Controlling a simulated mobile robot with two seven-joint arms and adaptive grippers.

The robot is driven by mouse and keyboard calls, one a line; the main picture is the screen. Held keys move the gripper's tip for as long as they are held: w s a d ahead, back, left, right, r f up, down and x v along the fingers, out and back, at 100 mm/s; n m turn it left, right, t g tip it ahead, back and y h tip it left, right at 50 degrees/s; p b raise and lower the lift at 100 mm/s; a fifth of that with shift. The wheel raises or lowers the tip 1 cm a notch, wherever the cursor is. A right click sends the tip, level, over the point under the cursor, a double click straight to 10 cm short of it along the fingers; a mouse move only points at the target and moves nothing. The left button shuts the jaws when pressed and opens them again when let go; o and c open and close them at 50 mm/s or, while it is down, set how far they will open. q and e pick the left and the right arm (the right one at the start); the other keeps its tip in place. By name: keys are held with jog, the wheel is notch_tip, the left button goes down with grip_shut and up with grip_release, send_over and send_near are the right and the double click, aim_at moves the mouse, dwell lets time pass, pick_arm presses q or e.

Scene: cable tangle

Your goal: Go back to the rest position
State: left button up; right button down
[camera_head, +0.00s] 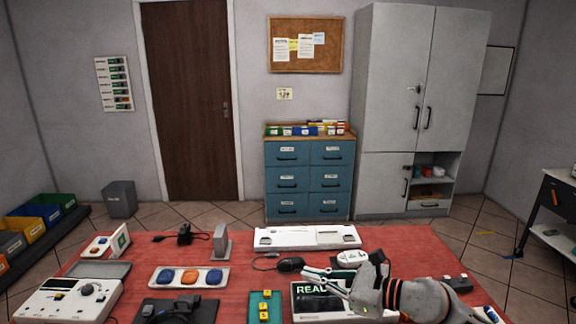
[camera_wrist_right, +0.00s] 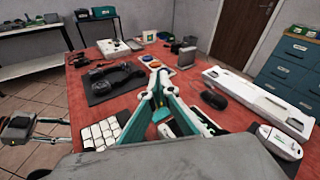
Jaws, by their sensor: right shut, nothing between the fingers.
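My right gripper (camera_head: 310,274) reaches in from the right over the red table (camera_head: 400,258), with its arm (camera_head: 410,295) low at the front right. Its teal and white fingers are closed together and hold nothing. In the right wrist view the fingertips (camera_wrist_right: 156,68) meet above the table. They hang in front of a box with a lit "READ…" display (camera_head: 316,290), which the gripper partly covers. The head view does not show the left gripper.
Near the gripper are a black mouse (camera_head: 290,265), a white handheld device (camera_head: 352,257) and a long white unit (camera_head: 306,238). Cabinets are behind.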

notch_tip(320, 180, up, 7)
jog(key=s+m+t+y, duration=0.2)
jog(key=m+t, duration=0.2)
jog(key=m, duration=0.2)
jog(key=d+r+m+t+h, duration=0.2)
jog(key=d+m+t+h, duration=0.65)
jog(key=m, duration=0.65)
jog(key=s+d+f+m+g+h, duration=0.55)
jog(key=s+d+f+m, duration=0.25)
jog(key=d+f+m, duration=0.2)
jog(key=s+d+f+m+g+h, duration=0.4)
jog(key=s+d+f+m+h, duration=0.2)
jog(key=s+d+f+m, duration=0.3)
jog(key=s+d+f+m+g, duration=0.3)
jog(key=s+f+g, duration=0.1)
jog(key=s+f, duration=0.35)
jog(key=a+f+m+t+y, duration=0.3)
jog(key=a+f+y, duration=0.4)
jog(key=a+f, duration=0.6)
jog(key=a, duration=0.3)
jog(key=shift+w+a+f+t, duration=0.25)
jog(key=shift+w+f+t, duration=0.05)
jog(key=shift+w, duration=0.05)
